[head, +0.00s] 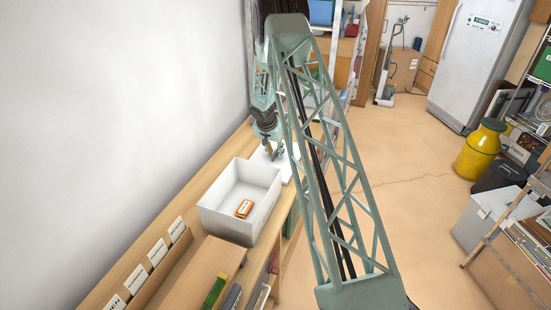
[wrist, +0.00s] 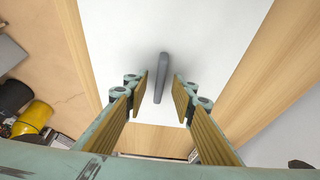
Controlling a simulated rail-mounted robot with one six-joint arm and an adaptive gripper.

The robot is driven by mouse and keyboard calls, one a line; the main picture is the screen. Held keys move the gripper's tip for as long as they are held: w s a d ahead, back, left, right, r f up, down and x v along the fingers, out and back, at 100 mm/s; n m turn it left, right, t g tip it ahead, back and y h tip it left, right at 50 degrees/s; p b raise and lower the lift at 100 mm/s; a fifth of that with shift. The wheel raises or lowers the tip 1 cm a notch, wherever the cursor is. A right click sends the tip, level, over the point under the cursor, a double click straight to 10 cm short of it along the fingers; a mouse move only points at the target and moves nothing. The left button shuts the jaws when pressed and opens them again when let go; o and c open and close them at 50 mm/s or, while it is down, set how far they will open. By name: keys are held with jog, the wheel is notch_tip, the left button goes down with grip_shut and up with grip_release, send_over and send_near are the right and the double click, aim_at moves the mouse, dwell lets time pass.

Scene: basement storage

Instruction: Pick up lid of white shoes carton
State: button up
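The white lid (head: 286,169) lies flat on the wooden bench, just behind an open white carton (head: 222,218). It fills the middle of the wrist view (wrist: 120,30), with a grey bar-shaped handle (wrist: 161,75) standing on it. My gripper (head: 273,152) is over the lid. In the wrist view my gripper (wrist: 160,98) is open, with one finger on each side of the handle and a visible gap to both. How far the fingertips are above the lid's surface is hard to tell. My arm hides part of the lid in the head view.
An orange box (head: 244,208) lies inside the open carton. The grey wall is close on the left. To the right the floor is open, with a yellow milk can (head: 480,150) farther off.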

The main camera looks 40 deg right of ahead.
dwell(0.6)
grip_shut()
